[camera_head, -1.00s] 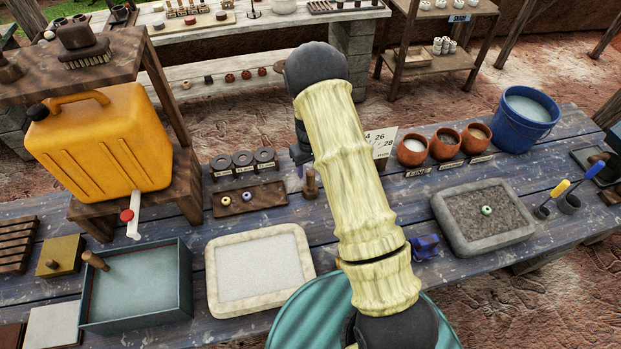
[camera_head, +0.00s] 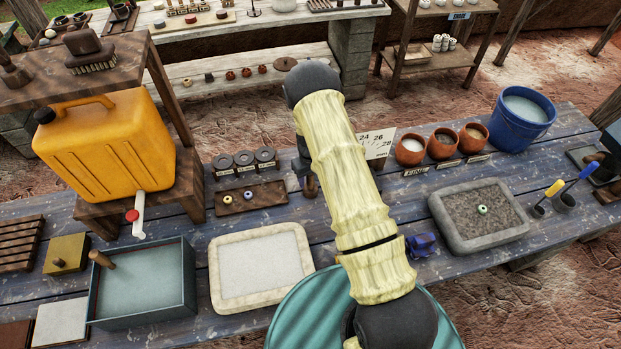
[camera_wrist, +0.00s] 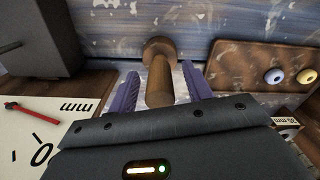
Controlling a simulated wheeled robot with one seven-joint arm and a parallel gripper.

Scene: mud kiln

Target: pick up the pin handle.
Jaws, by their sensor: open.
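The pin handle (camera_wrist: 159,80) is a brown turned wooden piece with a wider round end. In the wrist view it lies between the two purple fingers of my gripper (camera_wrist: 160,71), which are open with a gap visible on each side of it. In the head view the pin handle (camera_head: 311,188) stands on the blue table, just below the dark end of my arm, which hides much of the gripper.
A wooden board (camera_wrist: 262,65) with small rings lies close on the right in the wrist view. A white printed card (camera_wrist: 45,118) and a dark block (camera_wrist: 38,38) are on the left. In the head view, a white tray (camera_head: 218,272) lies nearer the front edge.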

